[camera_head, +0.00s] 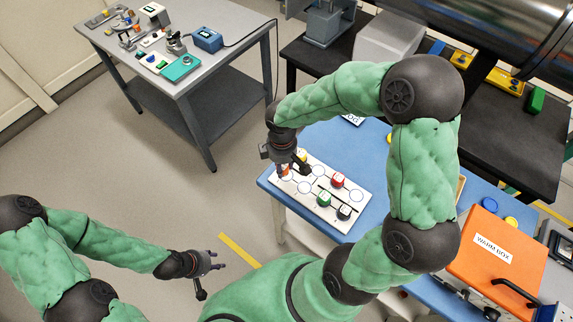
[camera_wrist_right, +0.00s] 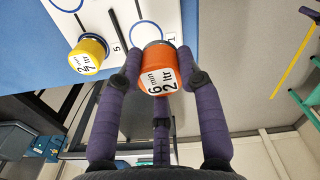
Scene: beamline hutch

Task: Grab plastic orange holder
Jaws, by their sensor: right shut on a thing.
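In the head view my right gripper (camera_head: 286,166) is over the left end of the white board (camera_head: 318,184), with a bit of the orange holder (camera_head: 284,171) showing. I cannot tell if the holder still touches the board. My left gripper (camera_head: 208,272) is open and empty above the floor at lower left.
A yellow holder (camera_wrist_right: 87,55) stands on the board close by. Red (camera_head: 337,180), green (camera_head: 324,198) and black (camera_head: 344,212) holders stand further right. The blue table (camera_head: 375,150) carries the board. An orange warm box (camera_head: 495,250) stands at right. A grey bench (camera_head: 190,75) is at upper left.

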